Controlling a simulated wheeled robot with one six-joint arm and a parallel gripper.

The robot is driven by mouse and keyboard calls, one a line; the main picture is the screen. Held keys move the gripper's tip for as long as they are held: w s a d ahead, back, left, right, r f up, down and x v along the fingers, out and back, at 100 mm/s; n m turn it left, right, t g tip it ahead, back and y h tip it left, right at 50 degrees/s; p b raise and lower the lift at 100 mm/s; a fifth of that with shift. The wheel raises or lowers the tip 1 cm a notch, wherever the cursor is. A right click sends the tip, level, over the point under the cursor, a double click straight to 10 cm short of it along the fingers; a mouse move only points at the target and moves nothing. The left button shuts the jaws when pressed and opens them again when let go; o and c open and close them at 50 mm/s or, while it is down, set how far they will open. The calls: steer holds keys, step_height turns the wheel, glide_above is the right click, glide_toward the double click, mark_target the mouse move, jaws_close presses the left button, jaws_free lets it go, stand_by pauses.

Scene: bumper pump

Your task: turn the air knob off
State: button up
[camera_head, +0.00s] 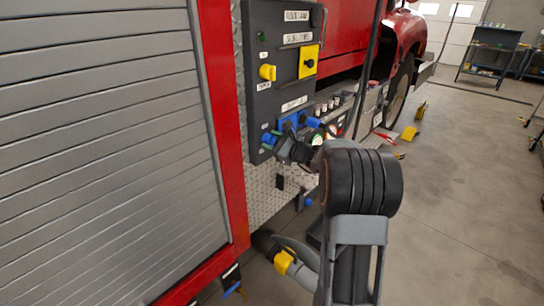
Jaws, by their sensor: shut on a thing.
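The dark pump panel (275,75) is on the side of the red truck in the head view. At its lower edge are a small blue knob (269,138) on the left and a blue plate (291,119) with blue parts to the right. The labels are too small to read, so I cannot tell which is the air knob. My gripper (277,143) reaches the panel's lower edge, shut at the left blue knob. My wrist and arm hide part of the area to the right and below.
A yellow knob (267,72) and a yellow plate with a black switch (309,61) are higher on the panel. A grey roller shutter (100,140) is at left. A yellow-collared pipe (284,262) is below. The concrete floor (460,200) at right is mostly clear.

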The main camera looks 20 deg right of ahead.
steer(key=n+b, duration=0.6)
steer(key=b, duration=0.4)
steer(key=shift+d+f+h, duration=0.1)
steer(key=shift+h, duration=0.2)
steer(key=n+b, duration=0.2)
steer(key=b, duration=0.1)
steer(key=shift+r+b, duration=0.25)
steer(key=shift+b, duration=0.05)
steer(key=shift+r+n+b, duration=0.15)
steer(key=shift+n+b, duration=0.25)
steer(key=shift+b, duration=0.1)
steer(key=shift+r, duration=0.15)
steer(key=o, duration=0.8)
steer(key=shift+f, duration=0.2)
steer(key=shift+o, duration=0.2)
steer(key=f+v, duration=0.1)
steer(key=v, duration=1.2)
steer(key=shift+s+r, duration=0.4)
steer(key=shift+r, duration=0.1)
steer(key=shift+p, duration=0.3)
